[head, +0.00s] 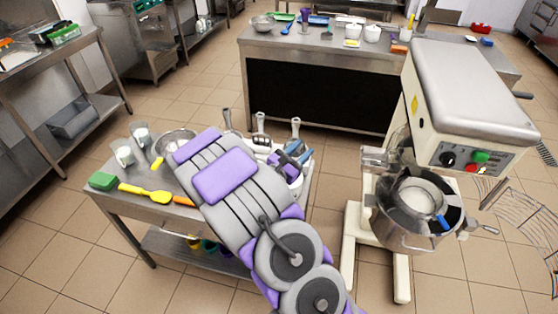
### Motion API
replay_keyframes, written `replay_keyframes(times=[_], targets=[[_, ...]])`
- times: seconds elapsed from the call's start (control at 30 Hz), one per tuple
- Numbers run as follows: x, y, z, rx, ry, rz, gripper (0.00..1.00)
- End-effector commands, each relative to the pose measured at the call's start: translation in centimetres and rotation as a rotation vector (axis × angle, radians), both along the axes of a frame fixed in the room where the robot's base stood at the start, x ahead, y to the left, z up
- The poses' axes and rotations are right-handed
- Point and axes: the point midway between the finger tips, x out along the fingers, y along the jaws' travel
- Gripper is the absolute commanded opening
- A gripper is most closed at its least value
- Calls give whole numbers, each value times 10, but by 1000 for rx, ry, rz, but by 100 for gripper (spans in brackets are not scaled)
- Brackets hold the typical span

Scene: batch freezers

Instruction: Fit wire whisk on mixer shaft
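The mixer (465,100) stands at the right, cream coloured, with a control panel of black, green and red knobs. Its metal bowl (400,230) hangs below the head, with something white and a small blue piece inside. The shaft is hidden under the head. A curved open wire shape (520,225) shows at the right edge; I cannot tell whether it is the whisk or a guard. My gripper (290,162) seems to be at the far end of my grey and purple arm, over the small table's right end. The arm partly hides it, and its fingers are unclear.
The small steel table (115,200) carries a green sponge (103,181), a yellow utensil (147,193), glass containers (123,150), a metal bowl (177,140) and upright handled tools (261,122). A steel counter (310,38) stands behind. Tiled floor is open between them.

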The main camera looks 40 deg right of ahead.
Motion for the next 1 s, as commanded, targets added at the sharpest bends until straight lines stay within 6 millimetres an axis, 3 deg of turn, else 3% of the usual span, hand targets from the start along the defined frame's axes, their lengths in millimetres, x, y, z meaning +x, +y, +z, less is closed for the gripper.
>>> replay_keyframes(times=[0.13, 0.33, 0.57, 1.0], targets=[[40, 15, -45, -12, 115, 169, 38], [64, 30, -81, -7, 187, 290, 38], [72, 25, -86, -5, 197, 309, 38], [96, -15, -86, -5, 195, 306, 38]])
